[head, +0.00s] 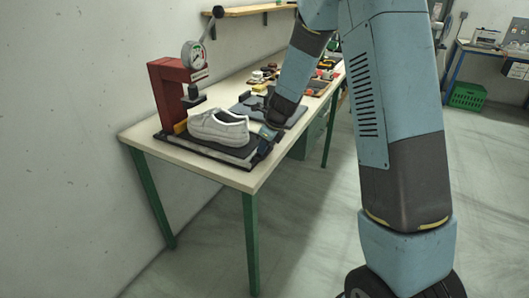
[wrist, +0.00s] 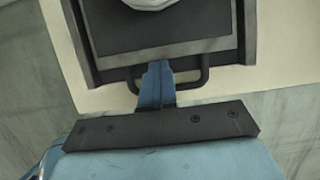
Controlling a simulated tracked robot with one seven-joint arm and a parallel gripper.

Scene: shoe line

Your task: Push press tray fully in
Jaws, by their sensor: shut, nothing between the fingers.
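The dark press tray (head: 222,153) sticks out to the right of the red press (head: 171,98), with a white shoe (head: 219,129) lying on it. In the wrist view the tray (wrist: 165,37) sits between dark side rails, and only the edge of the shoe (wrist: 150,3) shows at the top. A black bar handle (wrist: 194,86) is on the tray's near edge. My gripper (wrist: 158,67) is shut and empty, its blue fingertips over the handle's middle, at the tray's front edge. I cannot tell whether they touch. It also shows in the head view (head: 268,134), at the tray's right end.
The press stands on a pale bench (head: 238,178) with green legs, against the wall. A dark mat (head: 275,112) and several small items lie farther back on the bench. A wall shelf (head: 255,10) is above. The floor in front of the bench is clear.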

